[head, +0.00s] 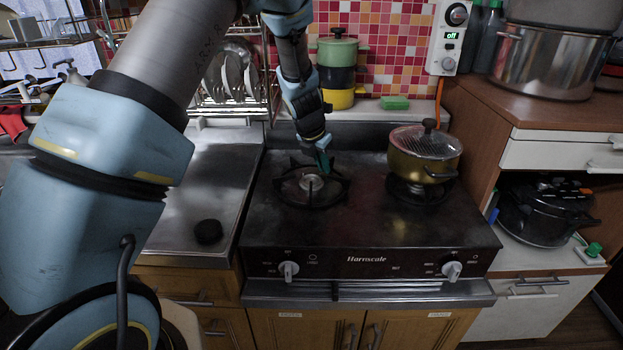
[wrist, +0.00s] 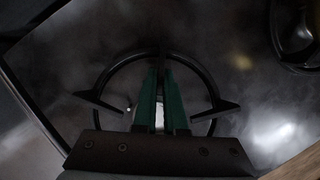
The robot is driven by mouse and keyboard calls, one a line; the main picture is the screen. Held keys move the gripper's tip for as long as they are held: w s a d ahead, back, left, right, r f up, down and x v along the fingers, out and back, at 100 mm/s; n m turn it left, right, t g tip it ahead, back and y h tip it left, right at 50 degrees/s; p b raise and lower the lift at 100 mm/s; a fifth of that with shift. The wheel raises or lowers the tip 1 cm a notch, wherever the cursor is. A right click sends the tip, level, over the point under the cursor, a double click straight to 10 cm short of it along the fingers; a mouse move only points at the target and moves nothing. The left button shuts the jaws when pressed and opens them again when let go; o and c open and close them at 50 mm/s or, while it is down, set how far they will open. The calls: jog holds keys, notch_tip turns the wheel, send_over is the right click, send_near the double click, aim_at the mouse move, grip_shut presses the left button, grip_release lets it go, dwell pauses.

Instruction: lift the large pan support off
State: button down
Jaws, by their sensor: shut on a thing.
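The black pan support (head: 285,190), a ring with prongs, is at the left burner of the dark stove (head: 350,225). It also shows in the wrist view (wrist: 207,78), around the green fingers. My gripper (head: 325,163) comes down from above at the ring's back right part in the head view. Its green fingers (wrist: 162,75) are shut on the ring's edge in the wrist view. The exact contact is partly hidden by the fingers. I cannot tell whether the ring is clear of the stove top.
A gold pot (head: 424,160) with a glass lid stands on the right burner. A steel counter (head: 190,195) with a small black object (head: 208,231) lies left. A dish rack (head: 232,85) and stacked pots (head: 337,70) stand behind. The stove's front middle is clear.

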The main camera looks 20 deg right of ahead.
notch_tip(320, 180, up, 9)
jog(key=shift+r, duration=0.6)
jog(key=shift+f, duration=0.1)
